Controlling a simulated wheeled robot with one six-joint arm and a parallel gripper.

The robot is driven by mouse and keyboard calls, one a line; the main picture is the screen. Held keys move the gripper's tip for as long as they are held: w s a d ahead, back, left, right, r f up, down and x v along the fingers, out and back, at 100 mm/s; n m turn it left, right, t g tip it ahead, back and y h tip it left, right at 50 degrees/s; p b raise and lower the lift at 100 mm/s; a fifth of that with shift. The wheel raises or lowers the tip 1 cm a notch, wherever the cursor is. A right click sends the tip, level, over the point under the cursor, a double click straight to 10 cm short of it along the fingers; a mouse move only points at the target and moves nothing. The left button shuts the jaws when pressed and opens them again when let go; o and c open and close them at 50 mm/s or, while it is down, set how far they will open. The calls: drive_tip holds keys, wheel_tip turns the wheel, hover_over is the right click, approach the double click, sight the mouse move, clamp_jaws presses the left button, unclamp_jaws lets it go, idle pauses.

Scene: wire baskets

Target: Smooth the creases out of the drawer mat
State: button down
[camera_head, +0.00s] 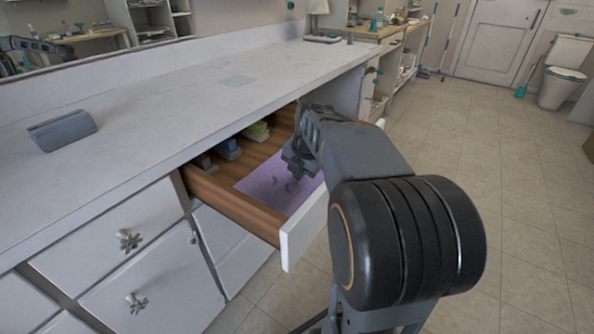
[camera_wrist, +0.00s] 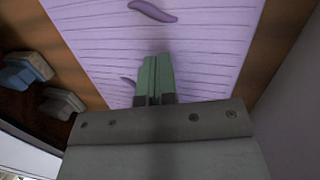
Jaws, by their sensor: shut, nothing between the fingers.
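The drawer mat (camera_head: 264,190) is a purple sheet lying in the open drawer (camera_head: 236,203). In the wrist view the mat (camera_wrist: 205,50) shows thin parallel lines across it and dark purple curved marks, one near the top and one left of the fingers. I cannot tell whether these marks are creases or a print. My gripper (camera_head: 292,183) is inside the drawer, over the mat. In the wrist view its green fingertips (camera_wrist: 153,72) are shut together with nothing between them, pointing at the mat. I cannot tell whether they touch it. My arm hides part of the mat.
Several small items stand at the back of the drawer, among them a blue one (camera_head: 228,148) and a green one (camera_head: 256,131). The white counter (camera_head: 200,85) overhangs the drawer. A grey object (camera_head: 62,131) lies on it. The tiled floor to the right is open.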

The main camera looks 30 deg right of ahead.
idle(0.3)
drive_tip(key=shift+r+p, duration=1)
drive_tip(key=shift+r, duration=0.25)
drive_tip(key=shift+r, duration=0.15)
wheel_tip(320, 180, up, 5)
drive_tip(key=p, duration=0.4)
drive_tip(key=p+v, duration=0.5)
drive_tip(key=v, duration=0.8)
drive_tip(key=shift+s+r, duration=0.2)
drive_tip(key=shift+r, duration=0.05)
